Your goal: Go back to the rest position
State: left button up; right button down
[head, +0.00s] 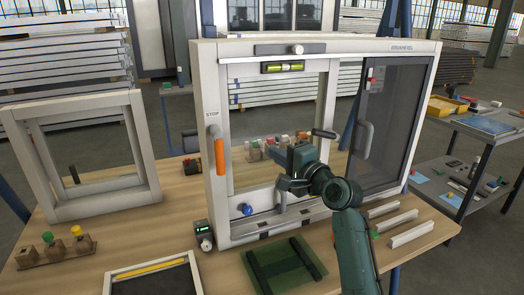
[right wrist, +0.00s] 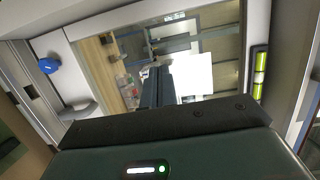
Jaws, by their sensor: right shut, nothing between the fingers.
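My right gripper (head: 283,184) is in front of the large white frame (head: 212,80), at the lower middle of its opening. Its arm comes up from the bottom right. The gripper is shut and holds nothing. In the right wrist view its dark fingers (right wrist: 158,86) lie together, pointing at the opening. I cannot tell the exact gap to the frame. My left gripper is not in view.
The frame carries an orange handle (head: 219,155), a blue knob (head: 246,210), a green level (head: 283,67) and a dark panel (head: 385,125) with a grey handle. A green mat (head: 284,266) and light bars (head: 411,232) lie in front on the wooden table.

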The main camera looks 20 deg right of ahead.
jog(key=s+a+f+n+g+h, duration=0.3)
jog(key=s+f+n+g, duration=0.55)
jog(key=s+f, duration=0.95)
jog(key=s+a+f+n+g+h, duration=0.1)
jog(key=s+f+n+g, duration=0.25)
jog(key=s, duration=0.55)
jog(key=s+f+n+g+h, duration=0.1)
jog(key=s+f+n+g, duration=0.1)
jog(key=s+f+n, duration=0.5)
jog(key=w+a+f+m+t+y, duration=0.1)
jog(key=w+a+f+t+y, duration=0.2)
jog(key=a+t, duration=0.4)
jog(key=shift+w+f, duration=0.4)
jog(key=shift+f, duration=0.45)
jog(key=shift+d, duration=0.15)
